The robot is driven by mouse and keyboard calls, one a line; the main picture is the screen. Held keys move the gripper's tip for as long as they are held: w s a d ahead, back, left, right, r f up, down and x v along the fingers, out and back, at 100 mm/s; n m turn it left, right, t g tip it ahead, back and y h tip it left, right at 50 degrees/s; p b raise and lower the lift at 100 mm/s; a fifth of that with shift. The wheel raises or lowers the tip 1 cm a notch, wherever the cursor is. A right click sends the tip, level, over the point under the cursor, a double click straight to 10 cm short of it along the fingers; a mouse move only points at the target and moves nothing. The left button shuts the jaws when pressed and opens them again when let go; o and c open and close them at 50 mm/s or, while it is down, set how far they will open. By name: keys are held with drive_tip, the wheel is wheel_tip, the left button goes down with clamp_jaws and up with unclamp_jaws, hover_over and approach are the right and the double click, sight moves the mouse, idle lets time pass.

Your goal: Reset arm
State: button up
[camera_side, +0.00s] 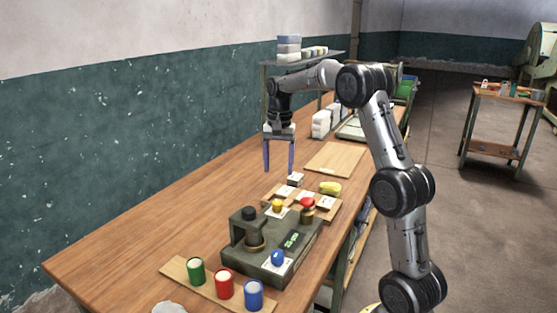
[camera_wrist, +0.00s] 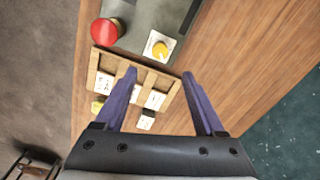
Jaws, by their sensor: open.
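My gripper (camera_side: 279,157) hangs above the wooden table with its two purple fingers pointing down, spread apart and empty. In the wrist view the open fingers (camera_wrist: 160,78) frame part of a wooden tray (camera_wrist: 126,57) with white cards in its compartments. The fingers are above it, and I see no contact. My arm arches over the table from the right in the side view.
Green (camera_side: 196,271), red (camera_side: 224,284) and blue (camera_side: 254,295) cups stand in front. The table's left side (camera_side: 150,230) is clear.

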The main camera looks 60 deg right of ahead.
drive_tip(key=shift+r, duration=0.85)
drive_tip(key=s+a+r+n+t, duration=0.2)
drive_tip(key=s+a+r+n, duration=0.15)
drive_tip(key=a+r, duration=0.4)
drive_tip(key=s+a+r+n+t, duration=0.15)
drive_tip(key=s+a+r, duration=0.3)
drive_tip(key=a, duration=0.55)
drive_tip(key=s+a+f+n+t, duration=0.1)
drive_tip(key=s+a+f+n, duration=0.2)
drive_tip(key=s, duration=0.5)
drive_tip(key=s+a+f+n+t, duration=0.1)
drive_tip(key=s+a+f+n, duration=0.3)
drive_tip(key=s+f+n, duration=0.2)
wheel_tip(320, 180, down, 2)
drive_tip(key=shift+s+a+f, duration=0.1)
drive_tip(key=shift+s+a, duration=0.1)
drive_tip(key=shift+s, duration=0.65)
